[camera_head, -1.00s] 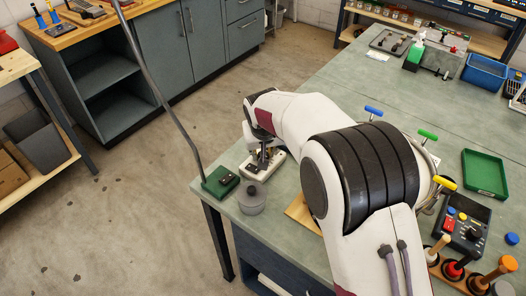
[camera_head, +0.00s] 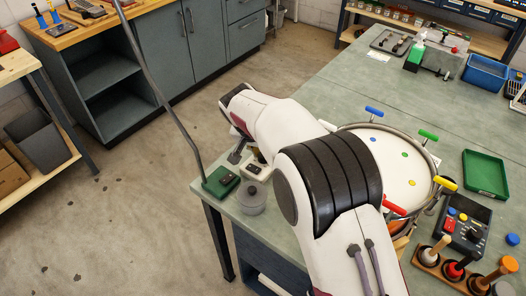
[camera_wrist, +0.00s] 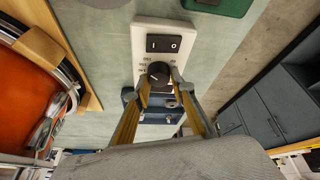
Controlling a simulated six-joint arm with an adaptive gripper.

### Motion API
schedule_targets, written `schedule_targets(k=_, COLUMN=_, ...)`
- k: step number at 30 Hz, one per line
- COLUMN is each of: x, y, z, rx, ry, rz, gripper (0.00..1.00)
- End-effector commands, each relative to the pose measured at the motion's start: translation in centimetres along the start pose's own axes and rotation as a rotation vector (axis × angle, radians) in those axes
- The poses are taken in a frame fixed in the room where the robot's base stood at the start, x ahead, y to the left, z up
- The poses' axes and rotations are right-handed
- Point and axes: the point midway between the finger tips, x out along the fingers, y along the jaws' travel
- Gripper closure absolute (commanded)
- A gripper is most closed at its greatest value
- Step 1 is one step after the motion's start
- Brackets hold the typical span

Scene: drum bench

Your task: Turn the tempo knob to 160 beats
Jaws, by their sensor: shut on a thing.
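The tempo knob (camera_wrist: 158,70) is a dark round knob with a light pointer line, on a white box (camera_wrist: 150,30) with a black rocker switch (camera_wrist: 164,44) above the knob. In the head view, the white box (camera_head: 262,177) shows only in part by the near left bench corner; my arm hides the knob.
A drum (camera_head: 395,165) with coloured T-handles lies right of my arm. A green tray (camera_head: 485,173) is further right.

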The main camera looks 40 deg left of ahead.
Motion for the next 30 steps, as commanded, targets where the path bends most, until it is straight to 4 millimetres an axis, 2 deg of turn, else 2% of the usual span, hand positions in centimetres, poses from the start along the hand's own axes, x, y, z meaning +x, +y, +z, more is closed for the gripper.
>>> schedule_targets(k=7, x=0.06, y=-0.03, z=0.09, rx=0.062, ry=-0.006, rz=0.027, gripper=0.98)
schedule_targets(k=22, x=0.07, y=-0.01, z=0.12, rx=0.077, ry=-0.008, rz=0.033, gripper=0.98)
schedule_targets(k=23, x=0.07, y=-0.01, z=0.12, rx=0.076, ry=-0.008, rz=0.033, gripper=0.69)
schedule_targets(k=30, x=0.04, y=-0.02, z=0.06, rx=0.076, ry=-0.006, rz=0.032, gripper=0.69)
